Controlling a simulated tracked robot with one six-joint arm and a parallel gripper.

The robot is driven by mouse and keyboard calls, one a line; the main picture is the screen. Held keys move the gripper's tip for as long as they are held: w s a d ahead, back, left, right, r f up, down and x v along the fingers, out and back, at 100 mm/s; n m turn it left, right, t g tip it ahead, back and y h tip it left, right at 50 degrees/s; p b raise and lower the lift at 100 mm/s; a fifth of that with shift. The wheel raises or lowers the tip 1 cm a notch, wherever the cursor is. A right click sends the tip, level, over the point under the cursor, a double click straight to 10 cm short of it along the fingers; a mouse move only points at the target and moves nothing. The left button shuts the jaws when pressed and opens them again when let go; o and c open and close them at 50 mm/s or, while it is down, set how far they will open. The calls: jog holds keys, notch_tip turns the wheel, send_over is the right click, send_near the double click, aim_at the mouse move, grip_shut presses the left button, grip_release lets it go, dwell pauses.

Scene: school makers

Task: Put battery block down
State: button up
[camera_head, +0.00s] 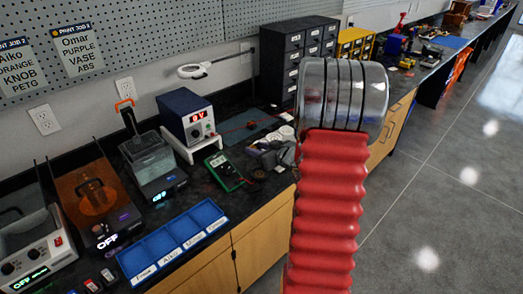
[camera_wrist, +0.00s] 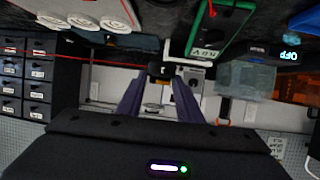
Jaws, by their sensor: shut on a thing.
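In the wrist view, the two purple fingers of my gripper (camera_wrist: 160,78) reach forward from its dark body. Their tips are closed on a small dark block (camera_wrist: 161,72), which I take to be the battery block. Most of its shape is lost in shadow, and I cannot tell whether it touches the bench. In the head view, my red arm covers much of the middle, and I cannot make out the block there. The green-edged multimeter (camera_wrist: 205,30) appears near the fingertips in the wrist view; it lies on the black bench (camera_head: 215,190) in the head view.
A blue compartment tray (camera_head: 172,245) lies at the bench's front edge. A power supply (camera_head: 187,118) on a white stand, a clear-topped device (camera_head: 150,160) and an orange-lidded device (camera_head: 97,197) stand behind it. Dark drawers (camera_head: 297,58) stand at the back. White rolls (camera_head: 285,133) lie beside my arm.

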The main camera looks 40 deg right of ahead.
jog(key=w+a+r, duration=0.1)
jog(key=w+a, duration=0.1)
jog(key=a, duration=1)
jog(key=w+a+r, duration=0.1)
jog(key=w+a, duration=0.2)
jog(key=a, duration=0.9)
jog(key=w+a+r+y, duration=0.1)
jog(key=w+a+r, duration=0.1)
jog(key=a, duration=1)
jog(key=shift+w+n, duration=0.2)
jog(key=shift+n, duration=0.2)
